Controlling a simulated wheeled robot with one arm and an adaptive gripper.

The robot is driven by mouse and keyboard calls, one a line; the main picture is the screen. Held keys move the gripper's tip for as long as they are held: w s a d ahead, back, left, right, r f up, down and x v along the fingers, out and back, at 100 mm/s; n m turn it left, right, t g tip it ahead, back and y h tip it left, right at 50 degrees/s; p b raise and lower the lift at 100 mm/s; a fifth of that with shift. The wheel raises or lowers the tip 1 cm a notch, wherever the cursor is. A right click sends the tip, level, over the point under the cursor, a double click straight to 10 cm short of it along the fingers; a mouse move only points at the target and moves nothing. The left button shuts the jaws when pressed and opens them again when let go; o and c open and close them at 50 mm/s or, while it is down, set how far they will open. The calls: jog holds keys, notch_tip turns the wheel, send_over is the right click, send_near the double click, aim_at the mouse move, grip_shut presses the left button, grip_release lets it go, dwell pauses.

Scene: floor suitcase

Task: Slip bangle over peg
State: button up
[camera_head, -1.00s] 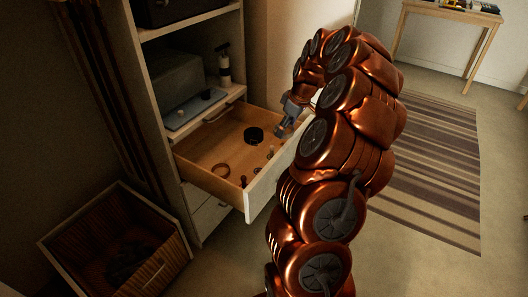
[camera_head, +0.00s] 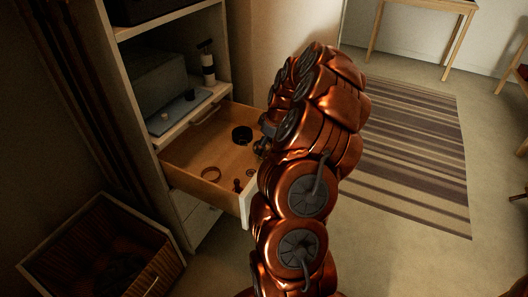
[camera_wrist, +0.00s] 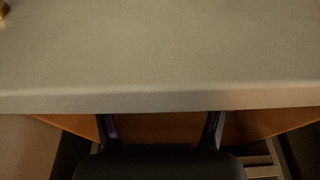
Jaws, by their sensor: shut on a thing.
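My gripper (camera_head: 263,141) is at the drawer's right side, partly hidden by my arm and apart from the ring. In the wrist view the two fingers (camera_wrist: 160,129) stand apart at the edge of a pale panel (camera_wrist: 160,60), with brown wood behind them. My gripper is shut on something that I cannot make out. I cannot tell surely which thing is the peg; a small dark upright piece (camera_head: 237,185) stands near the drawer front.
A black round object (camera_head: 242,133) lies in the drawer. A blue-grey mat (camera_head: 184,110) with small items is on the shelf above. A striped rug (camera_head: 410,150) covers open floor at right.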

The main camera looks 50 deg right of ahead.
aim_at(265, 150)
jog(key=shift+f, duration=1.7)
jog(key=shift+f, duration=0.15)
jog(key=o, duration=1)
jog(key=shift+r, duration=0.2)
